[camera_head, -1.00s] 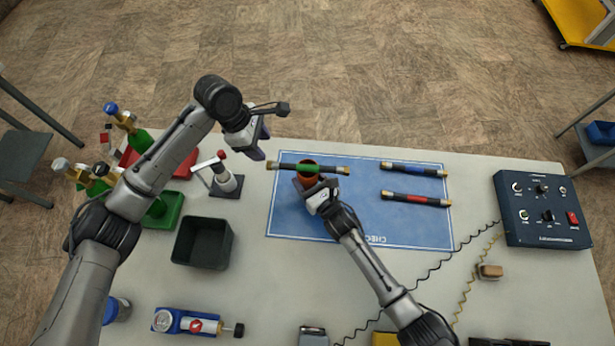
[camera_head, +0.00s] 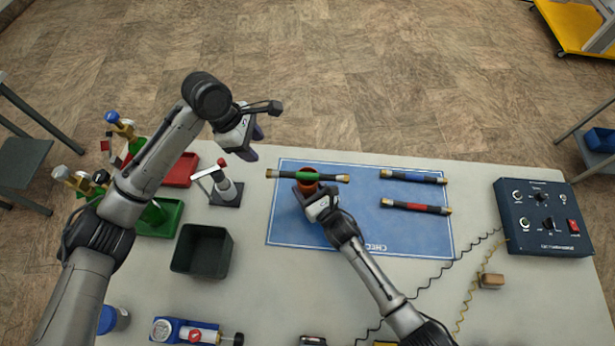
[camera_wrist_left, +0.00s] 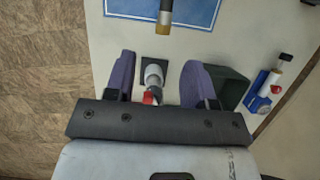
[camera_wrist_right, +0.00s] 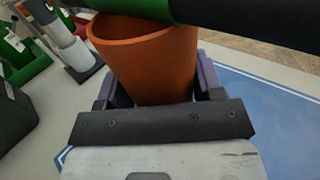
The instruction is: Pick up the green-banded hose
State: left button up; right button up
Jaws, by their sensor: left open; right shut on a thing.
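The green-banded hose (camera_head: 308,176) is dark with tan ends. It lies level across the mouth of an orange cup (camera_head: 305,187) at the left of the blue mat (camera_head: 350,215). My right gripper (camera_head: 306,197) is shut on the cup; in the right wrist view its fingers flank the orange cup (camera_wrist_right: 150,65), and the hose (camera_wrist_right: 230,22) crosses above. The cup's lower part is hidden. My left gripper (camera_head: 254,143) is open and empty, up and left of the hose. One hose end (camera_wrist_left: 164,18) shows at the top of the left wrist view.
Blue-banded (camera_head: 413,176) and red-banded (camera_head: 416,207) hoses lie to the right on the mat. A control box (camera_head: 543,217) stands further right.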

pick_arm(q)
jog(key=s+d+f+m+t+h, duration=0.1)
jog(key=s+d+f+t, duration=0.2)
jog(key=s+f, duration=0.15)
jog(key=t, duration=0.5)
send_near(288, 176)
jog(key=shift+h, duration=0.3)
jog(key=shift+x, duration=4.5)
jog(key=shift+a+f, duration=0.1)
jog(key=shift+a, duration=0.1)
jog(key=shift+c, duration=0.3)
grip_shut()
